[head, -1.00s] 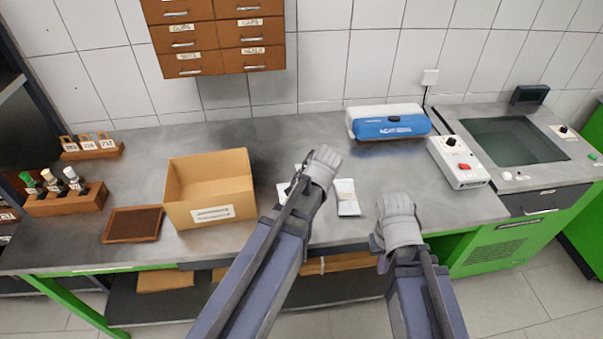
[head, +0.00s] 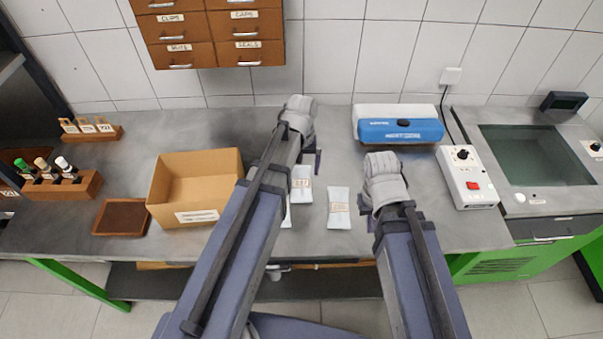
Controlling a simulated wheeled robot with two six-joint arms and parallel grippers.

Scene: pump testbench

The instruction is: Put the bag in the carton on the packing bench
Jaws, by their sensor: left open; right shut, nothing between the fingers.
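The open carton (head: 185,217) stands upright on the bench (head: 250,240), left of my arms, and looks empty inside. Flat white bags with labels lie on the bench: one (head: 302,190) just right of my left arm, one (head: 339,212) between my arms. A further white edge shows beside my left forearm, mostly hidden. My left gripper (head: 290,142) is open, over the bench behind the bags; its fingers are largely hidden by my arm. My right gripper (head: 386,190) is shut and empty, right of the right-hand bag and apart from it.
A blue and white sealing device (head: 400,130) stands at the back. A white control box (head: 466,183) is on the right. A brown tray (head: 122,218) and a bottle rack (head: 65,187) lie left of the carton. Drawers (head: 210,35) hang above the back edge.

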